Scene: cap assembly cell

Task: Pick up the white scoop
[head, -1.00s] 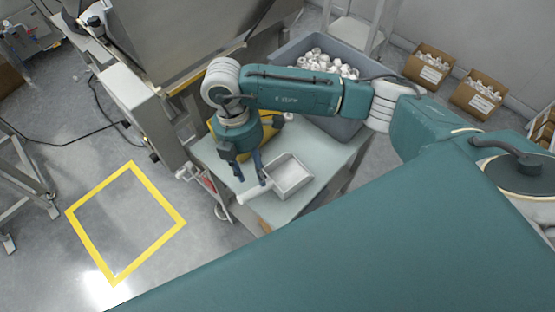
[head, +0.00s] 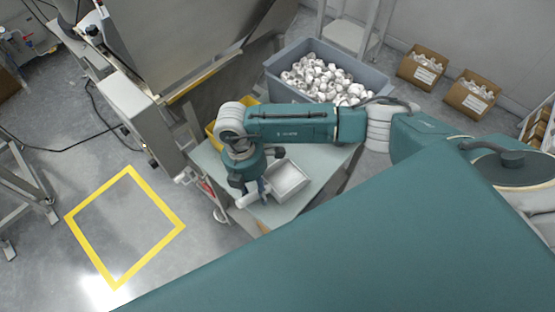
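The white scoop has a square pan (head: 289,180) and a round handle (head: 245,201). It rests on the light-topped table (head: 313,160), with the handle toward the table's left front edge. My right gripper (head: 252,194) is low at the handle, with its fingers pointing down. The fingers partly cover the handle where it meets the pan. Whether they are closed on the handle cannot be told from this view. My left gripper does not show.
A grey bin (head: 281,87) full of white caps stands behind the table. My forearm passes above the table. A yellow object (head: 211,136) is partly hidden behind my wrist. A machine (head: 150,120) stands close on the left. Two cardboard boxes (head: 424,68) sit by the wall.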

